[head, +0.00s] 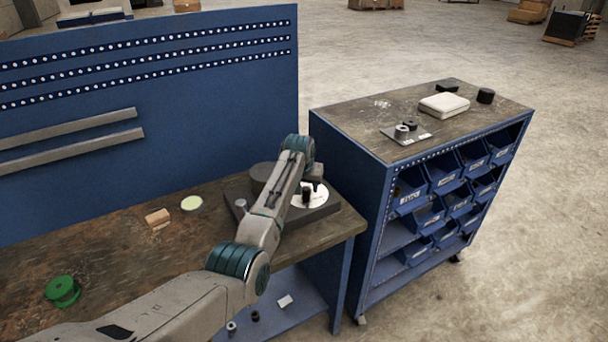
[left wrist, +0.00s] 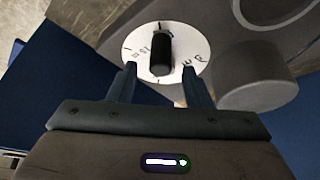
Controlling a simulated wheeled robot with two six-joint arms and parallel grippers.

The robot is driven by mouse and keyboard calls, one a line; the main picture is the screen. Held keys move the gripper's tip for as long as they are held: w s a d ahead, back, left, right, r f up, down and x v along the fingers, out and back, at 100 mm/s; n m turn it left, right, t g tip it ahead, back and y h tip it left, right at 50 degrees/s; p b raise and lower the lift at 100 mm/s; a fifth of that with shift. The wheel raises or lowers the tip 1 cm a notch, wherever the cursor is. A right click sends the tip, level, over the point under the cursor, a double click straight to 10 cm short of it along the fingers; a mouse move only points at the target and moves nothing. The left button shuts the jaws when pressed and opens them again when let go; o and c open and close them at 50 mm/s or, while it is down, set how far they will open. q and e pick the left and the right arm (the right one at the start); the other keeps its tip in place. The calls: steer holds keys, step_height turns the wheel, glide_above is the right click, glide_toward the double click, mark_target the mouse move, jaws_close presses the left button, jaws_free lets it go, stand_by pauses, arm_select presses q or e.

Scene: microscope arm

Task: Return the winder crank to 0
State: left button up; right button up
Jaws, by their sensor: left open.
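The winder's dark grey base (head: 322,213) sits at the right end of the workbench. Its white round dial (head: 322,199) carries printed marks, and the dial (left wrist: 135,45) fills the top middle of the left wrist view. The black winder crank (head: 306,194) stands up from the dial. In the left wrist view the crank (left wrist: 160,52) lies just beyond and between the fingertips. My left gripper (left wrist: 158,74) is open, one finger on each side of the crank's near end; contact cannot be told. In the head view my left arm partly hides the winder. My right gripper is out of view.
A green spool (head: 62,291), a small wooden block (head: 158,218) and a pale disc (head: 191,203) lie on the bench (head: 110,250). A blue pegboard (head: 215,100) stands behind. A blue bin cart (head: 375,190) stands close on the right.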

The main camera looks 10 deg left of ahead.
arm_select(q)
steer(key=b+v, duration=0.2)
steer(key=v, duration=0.6)
steer(key=shift+r, duration=0.2)
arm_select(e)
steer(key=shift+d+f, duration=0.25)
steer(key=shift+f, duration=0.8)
